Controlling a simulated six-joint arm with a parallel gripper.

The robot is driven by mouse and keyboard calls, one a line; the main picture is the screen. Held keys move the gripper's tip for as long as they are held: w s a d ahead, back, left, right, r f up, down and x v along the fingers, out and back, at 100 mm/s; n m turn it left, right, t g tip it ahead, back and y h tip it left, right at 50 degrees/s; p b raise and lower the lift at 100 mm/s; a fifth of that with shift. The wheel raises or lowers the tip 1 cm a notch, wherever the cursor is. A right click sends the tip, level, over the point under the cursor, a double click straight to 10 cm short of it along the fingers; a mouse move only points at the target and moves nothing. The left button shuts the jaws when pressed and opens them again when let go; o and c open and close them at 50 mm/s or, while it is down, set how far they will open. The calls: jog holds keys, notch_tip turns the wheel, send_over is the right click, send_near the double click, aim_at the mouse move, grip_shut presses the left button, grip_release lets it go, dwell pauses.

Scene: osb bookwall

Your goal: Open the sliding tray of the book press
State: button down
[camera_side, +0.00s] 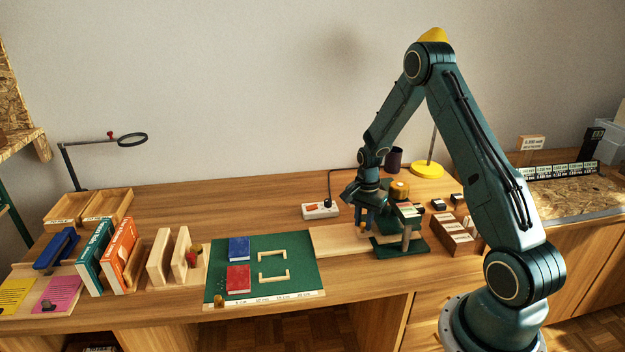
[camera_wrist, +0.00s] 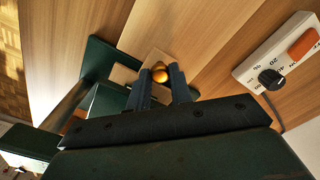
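The book press has a dark green base (camera_side: 412,247) and a large orange-yellow knob (camera_side: 400,188) on top. Its light wooden sliding tray (camera_wrist: 124,74) shows partly at the press in the wrist view; how far out it stands I cannot tell. A small golden ball knob (camera_wrist: 160,75) lies between my gripper's (camera_wrist: 160,72) two blue-grey fingers. In the side view my gripper (camera_side: 362,224) points down at the left of the press, and the arm hides part of the press.
A pale wooden strip (camera_side: 335,240) lies left of the press. A green mat (camera_side: 305,280) holds a blue book (camera_side: 239,248) and a red book (camera_side: 238,279).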

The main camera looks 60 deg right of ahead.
jog(key=w+a, duration=0.9)
jog(key=shift+w+a, duration=0.3)
jog(key=shift+w, duration=0.1)
jog(key=c, duration=1.3)
grip_release()
jog(key=shift+o, duration=0.2)
jog(key=shift+r, duration=0.15)
notch_tip(320, 180, up, 14)
jog(key=shift+f, duration=0.2)
